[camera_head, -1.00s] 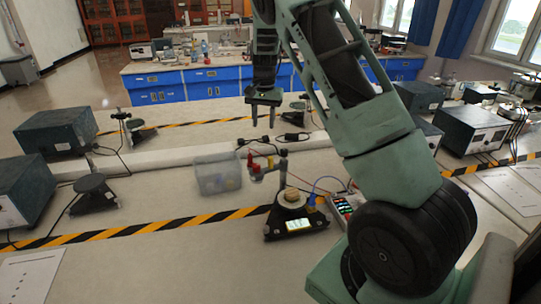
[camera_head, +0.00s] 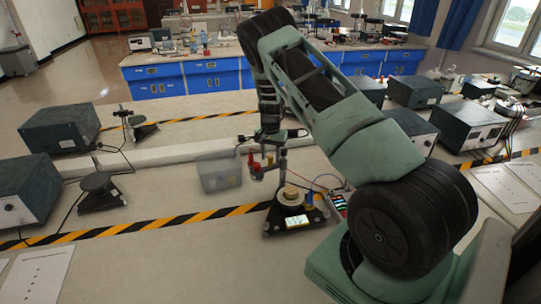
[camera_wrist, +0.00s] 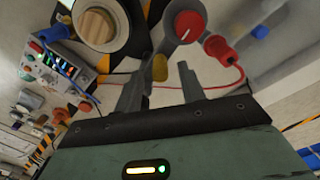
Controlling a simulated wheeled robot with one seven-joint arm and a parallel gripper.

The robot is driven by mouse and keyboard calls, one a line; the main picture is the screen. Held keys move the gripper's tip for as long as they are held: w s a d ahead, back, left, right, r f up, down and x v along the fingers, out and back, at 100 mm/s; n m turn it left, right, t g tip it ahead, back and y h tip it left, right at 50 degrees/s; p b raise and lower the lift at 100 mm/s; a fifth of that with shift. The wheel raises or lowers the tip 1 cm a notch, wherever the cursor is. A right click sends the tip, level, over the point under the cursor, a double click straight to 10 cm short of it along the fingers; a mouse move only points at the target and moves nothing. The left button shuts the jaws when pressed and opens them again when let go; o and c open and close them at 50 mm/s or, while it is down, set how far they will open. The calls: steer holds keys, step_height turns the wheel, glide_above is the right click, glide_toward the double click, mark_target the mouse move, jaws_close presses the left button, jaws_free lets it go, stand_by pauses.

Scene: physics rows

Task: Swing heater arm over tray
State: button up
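The heater arm (camera_head: 258,170), with red ends, sticks out left from an upright post (camera_head: 283,168) on the black-based device. In the wrist view the heater arm (camera_wrist: 186,42) has a red dial and a yellow tab (camera_wrist: 160,68). The round pale tray (camera_head: 290,197) with a tan block sits right of the arm's free end; it also shows at the wrist view's upper left (camera_wrist: 128,38). My gripper (camera_head: 268,155) points down at the heater arm. In the wrist view its fingers (camera_wrist: 160,78) are apart, the tab showing between their tips; contact is unclear.
A clear bin (camera_head: 219,174) stands just left of the heater arm. A small panel with colored sockets (camera_head: 338,203) and cables lies right of the tray. Dark boxes (camera_head: 28,190) stand at the left.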

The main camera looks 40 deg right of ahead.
steer(key=shift+f+p, duration=0.3)
steer(key=shift+f, duration=0.9)
jaws_close()
